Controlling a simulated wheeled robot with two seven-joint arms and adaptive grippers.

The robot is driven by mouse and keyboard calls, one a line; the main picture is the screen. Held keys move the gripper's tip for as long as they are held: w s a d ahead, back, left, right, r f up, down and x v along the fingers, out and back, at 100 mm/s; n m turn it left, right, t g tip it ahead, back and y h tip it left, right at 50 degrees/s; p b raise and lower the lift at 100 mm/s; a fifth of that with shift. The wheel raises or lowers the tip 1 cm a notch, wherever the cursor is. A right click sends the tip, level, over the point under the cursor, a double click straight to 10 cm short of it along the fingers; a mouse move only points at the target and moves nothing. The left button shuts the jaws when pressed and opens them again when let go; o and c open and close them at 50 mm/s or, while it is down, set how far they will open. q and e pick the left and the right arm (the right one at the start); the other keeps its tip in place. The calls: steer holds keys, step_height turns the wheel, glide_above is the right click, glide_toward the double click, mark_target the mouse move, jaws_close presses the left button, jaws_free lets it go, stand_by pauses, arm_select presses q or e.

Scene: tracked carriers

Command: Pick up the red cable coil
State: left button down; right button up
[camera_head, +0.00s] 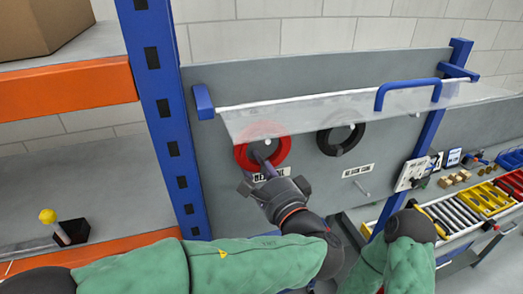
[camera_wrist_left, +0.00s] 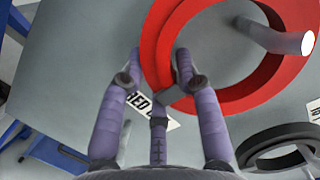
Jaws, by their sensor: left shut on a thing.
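The red cable coil (camera_head: 281,152) hangs on the grey back panel at a peg, above a white label. The upper part of it shows through a clear cover. My left gripper (camera_head: 261,162) reaches up to the coil from below. In the left wrist view, the fingers (camera_wrist_left: 160,65) are shut on the near side of the red ring (camera_wrist_left: 250,88), and a white peg (camera_wrist_left: 275,37) still stands inside the ring's opening. My right gripper is not in view; only the green right arm shows.
A clear cover (camera_head: 300,107) with a blue handle (camera_head: 408,90) slants over the coils. A black coil (camera_head: 341,140) hangs to the right. A blue post (camera_head: 163,110) and orange shelving stand left. Bins and small parts (camera_head: 484,198) lie on a bench at right.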

arm_select(q)
steer(key=shift+d+r, duration=0.1)
steer(key=shift+r, duration=0.45)
step_height(320, 180, up, 2)
steer(key=shift+r+b, duration=0.15)
steer(key=shift+b, duration=0.35)
steer(key=b+v, duration=0.3)
steer(key=v, duration=1.5)
steer(key=shift+r, duration=0.4)
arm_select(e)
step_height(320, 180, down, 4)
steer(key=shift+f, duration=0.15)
